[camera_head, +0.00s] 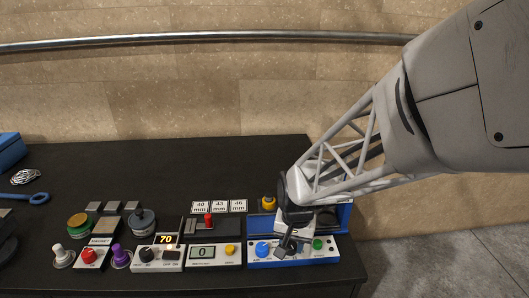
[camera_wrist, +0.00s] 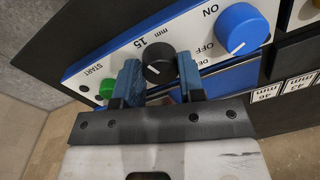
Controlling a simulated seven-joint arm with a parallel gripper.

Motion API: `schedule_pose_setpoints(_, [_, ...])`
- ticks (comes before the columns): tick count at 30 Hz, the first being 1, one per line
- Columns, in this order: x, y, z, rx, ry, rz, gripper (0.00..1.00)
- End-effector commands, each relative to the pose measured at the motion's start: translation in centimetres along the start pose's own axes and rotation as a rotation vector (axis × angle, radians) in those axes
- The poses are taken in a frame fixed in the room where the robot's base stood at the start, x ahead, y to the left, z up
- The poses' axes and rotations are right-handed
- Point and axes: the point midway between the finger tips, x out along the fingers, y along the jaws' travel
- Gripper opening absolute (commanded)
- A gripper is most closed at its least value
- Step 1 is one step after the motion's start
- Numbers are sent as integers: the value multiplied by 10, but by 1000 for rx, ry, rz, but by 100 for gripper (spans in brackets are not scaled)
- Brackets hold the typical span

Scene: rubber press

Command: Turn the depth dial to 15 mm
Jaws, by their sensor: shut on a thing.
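The black depth dial (camera_wrist: 158,66) sits on the white panel (camera_wrist: 200,42), between a blue knob and a green START button. The wrist view shows "15" and "mm" printed beside it. My gripper (camera_wrist: 160,76) has its two blue fingers on either side of the dial, shut on it. The direction of the dial's pointer is too small to tell. In the head view my gripper (camera_head: 287,243) comes down over the blue-based press panel (camera_head: 262,264) and hides most of the dial.
The blue ON/OFF knob (camera_wrist: 242,28) and the green START button (camera_wrist: 107,88) stand close on either side of the dial. Left of the panel are a display unit (camera_head: 203,252) reading 0 and a "70" display (camera_head: 166,239). The table's front middle is crowded.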

Motion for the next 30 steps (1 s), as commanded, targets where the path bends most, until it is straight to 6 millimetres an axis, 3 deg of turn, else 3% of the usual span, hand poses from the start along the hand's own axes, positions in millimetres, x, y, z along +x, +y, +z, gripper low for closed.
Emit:
schedule_pose_setpoints(7, [-1, 0, 0, -1, 1, -1, 13])
schedule_pose_setpoints(8, [-1, 0, 0, -1, 1, -1, 39])
schedule_pose_setpoints(12, [0, 0, 0, -2, 1, 0, 61])
schedule_pose_setpoints(23, [-2, 0, 0, -2, 1, 0, 62])
schedule_pose_setpoints(30, [-18, 0, -1, -2, 2, -1, 62])
